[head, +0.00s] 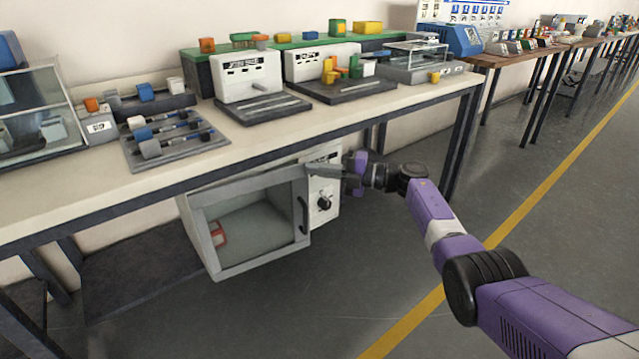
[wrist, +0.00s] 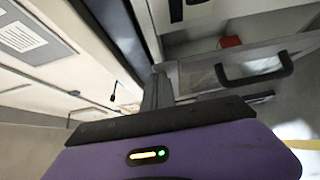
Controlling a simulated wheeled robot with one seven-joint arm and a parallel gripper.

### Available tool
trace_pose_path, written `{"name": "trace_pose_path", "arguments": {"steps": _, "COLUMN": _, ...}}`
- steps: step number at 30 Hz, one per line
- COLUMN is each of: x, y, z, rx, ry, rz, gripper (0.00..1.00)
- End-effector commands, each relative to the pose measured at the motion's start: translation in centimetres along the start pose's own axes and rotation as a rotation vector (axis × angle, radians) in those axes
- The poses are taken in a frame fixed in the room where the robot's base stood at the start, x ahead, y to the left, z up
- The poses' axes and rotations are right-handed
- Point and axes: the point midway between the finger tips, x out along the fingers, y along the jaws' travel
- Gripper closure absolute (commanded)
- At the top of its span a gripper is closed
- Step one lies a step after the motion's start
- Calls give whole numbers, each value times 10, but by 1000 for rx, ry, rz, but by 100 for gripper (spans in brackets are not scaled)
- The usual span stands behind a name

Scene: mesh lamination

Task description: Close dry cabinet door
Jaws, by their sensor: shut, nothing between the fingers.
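The dry cabinet (head: 330,157) is a pale box under the bench in the head view, with a control panel and dark knob at its right. Its door (head: 208,252) has a pale frame, a clear pane and a dark handle (head: 302,216) near the right edge. The door appears ajar, its handle edge standing forward of the panel. The handle also shows in the wrist view (wrist: 255,72). My gripper (head: 312,170) is shut and empty beside the door's upper right corner; its fingers (wrist: 157,88) show in the wrist view. I cannot tell if they touch the door.
The bench (head: 95,185) with several devices stands directly above the cabinet. A red item (head: 218,233) shows behind the door's pane. Bench legs (head: 462,135) stand to the right. The grey floor in front of the cabinet is clear, with a yellow line (head: 540,200) across it.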

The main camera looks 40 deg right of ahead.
Motion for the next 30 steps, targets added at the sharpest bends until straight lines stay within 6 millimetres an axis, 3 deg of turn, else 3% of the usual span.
{"name": "trace_pose_path", "arguments": {"steps": 11, "x": 9, "y": -1, "z": 8, "rx": 0, "ry": 1, "rz": 0, "gripper": 100}}
{"name": "trace_pose_path", "arguments": {"steps": 30, "x": 13, "y": 1, "z": 5, "rx": 2, "ry": 1, "rz": -1, "gripper": 100}}
